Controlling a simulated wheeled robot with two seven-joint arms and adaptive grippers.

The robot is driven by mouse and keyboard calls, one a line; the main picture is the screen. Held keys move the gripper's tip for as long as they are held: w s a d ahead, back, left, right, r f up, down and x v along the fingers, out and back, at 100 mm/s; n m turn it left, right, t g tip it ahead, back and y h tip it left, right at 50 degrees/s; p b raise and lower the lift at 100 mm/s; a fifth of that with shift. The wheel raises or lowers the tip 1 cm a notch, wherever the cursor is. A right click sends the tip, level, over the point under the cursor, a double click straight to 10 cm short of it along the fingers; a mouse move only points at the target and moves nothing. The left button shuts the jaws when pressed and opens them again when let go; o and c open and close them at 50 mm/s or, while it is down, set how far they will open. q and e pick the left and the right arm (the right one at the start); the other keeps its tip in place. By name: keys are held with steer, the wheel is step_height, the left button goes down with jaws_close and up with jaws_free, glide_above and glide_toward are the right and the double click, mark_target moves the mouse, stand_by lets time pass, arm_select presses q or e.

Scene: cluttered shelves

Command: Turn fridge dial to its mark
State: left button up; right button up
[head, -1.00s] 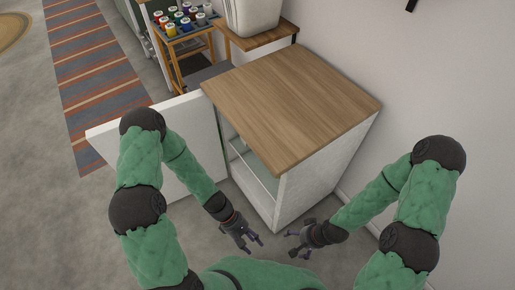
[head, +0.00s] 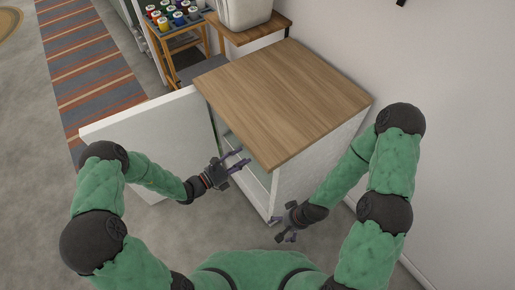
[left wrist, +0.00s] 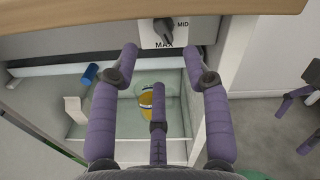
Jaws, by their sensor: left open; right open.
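The fridge (head: 285,105) has a wooden top, and its white door (head: 150,130) stands open to the left. In the left wrist view, the dark fridge dial (left wrist: 163,27) sits on a pale plate under the top's edge. "MID" is right of the dial and "MAX" below it; I cannot tell its mark or exact setting. My left gripper (head: 238,160) is open at the fridge's opening. Its purple fingers (left wrist: 160,60) spread just below the dial in the wrist view, apparently not touching it. My right gripper (head: 283,228) is open and empty near the fridge's front lower corner.
Inside the fridge are a yellow-and-blue item (left wrist: 146,103) in a clear bin and a blue item (left wrist: 89,75). A rack of coloured jars (head: 175,18) and a pale container (head: 243,12) stand behind. A wall is on the right.

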arm_select(q)
steer(key=b+x, duration=0.2)
steer(key=x, duration=0.6)
steer(key=shift+d, duration=0.15)
jaws_close()
